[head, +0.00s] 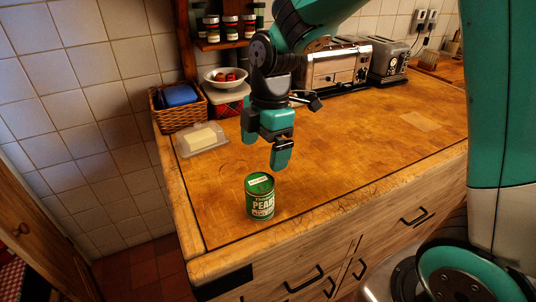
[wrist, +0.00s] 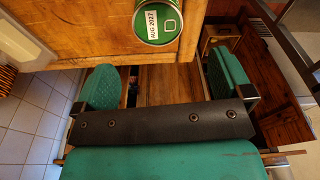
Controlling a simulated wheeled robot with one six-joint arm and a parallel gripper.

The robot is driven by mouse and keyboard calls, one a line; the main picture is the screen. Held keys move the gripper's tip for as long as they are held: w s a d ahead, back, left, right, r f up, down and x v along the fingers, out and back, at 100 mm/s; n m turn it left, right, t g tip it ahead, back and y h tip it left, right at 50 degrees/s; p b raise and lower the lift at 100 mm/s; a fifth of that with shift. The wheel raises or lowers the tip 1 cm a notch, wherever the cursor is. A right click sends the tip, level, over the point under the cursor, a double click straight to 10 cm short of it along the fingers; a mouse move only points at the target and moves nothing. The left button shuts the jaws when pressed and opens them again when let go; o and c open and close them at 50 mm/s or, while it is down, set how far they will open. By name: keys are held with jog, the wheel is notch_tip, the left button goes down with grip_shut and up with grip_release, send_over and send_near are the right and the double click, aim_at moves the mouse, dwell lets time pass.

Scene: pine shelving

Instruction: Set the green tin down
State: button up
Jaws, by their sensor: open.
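The green tin (head: 260,199) stands upright on the wooden counter (head: 330,150), close to its front edge. Its label reads "PEARS" in part. My gripper (head: 266,150) is above and behind the tin in the head view, open and empty, with a clear gap between fingers and tin. In the wrist view the tin's lid (wrist: 157,20) shows at the top edge, beyond the open fingers (wrist: 165,85), with a label reading "AUG 2027". The rest of the tin is cut off there.
A butter dish (head: 201,139) and a wicker basket (head: 178,108) with a blue item sit at the counter's left. A bowl (head: 226,77), a toaster oven (head: 336,65) and a toaster (head: 388,60) stand at the back. The counter right of the tin is clear.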

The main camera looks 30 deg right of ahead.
jog(key=s+a+r+m+y, duration=0.1)
jog(key=s+a+r+m, duration=0.1)
jog(key=s+m, duration=0.4)
jog(key=s+a+r+m+y, duration=0.1)
jog(key=s+a+r+m, duration=0.2)
jog(key=s, duration=0.9)
jog(key=r+m, duration=0.1)
jog(key=m, duration=0.2)
jog(key=shift+s+a+r+m+y, duration=0.2)
jog(key=shift+a+r+m+y, duration=0.1)
jog(key=shift+a+r+y, duration=0.1)
